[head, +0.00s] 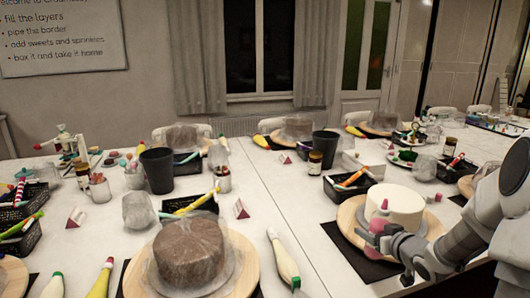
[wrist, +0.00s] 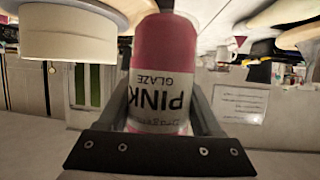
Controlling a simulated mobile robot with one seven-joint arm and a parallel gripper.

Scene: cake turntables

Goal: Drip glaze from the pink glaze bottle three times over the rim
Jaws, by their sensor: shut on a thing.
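The pink glaze bottle (wrist: 165,75) fills the middle of the wrist view, its "PINK GLAZE" label upside down. My gripper (wrist: 160,120) is shut on it, a finger on each side. In the head view the bottle (head: 378,224) shows as a small pink shape at my gripper (head: 390,240), in front of the cake. The white cake (head: 402,205) stands on a round wooden turntable (head: 345,222). The cake (wrist: 68,35) also shows at the upper left of the wrist view, upside down, beside the bottle. The bottle's tip is not clear, and I cannot tell whether any glaze is on the cake.
A brown cake under clear wrap (head: 190,250) stands on another wooden turntable to the left. A piping bag (head: 283,262) lies between them. A black tray with tubes (head: 350,182) and a dark cup (head: 325,147) stand behind the white cake.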

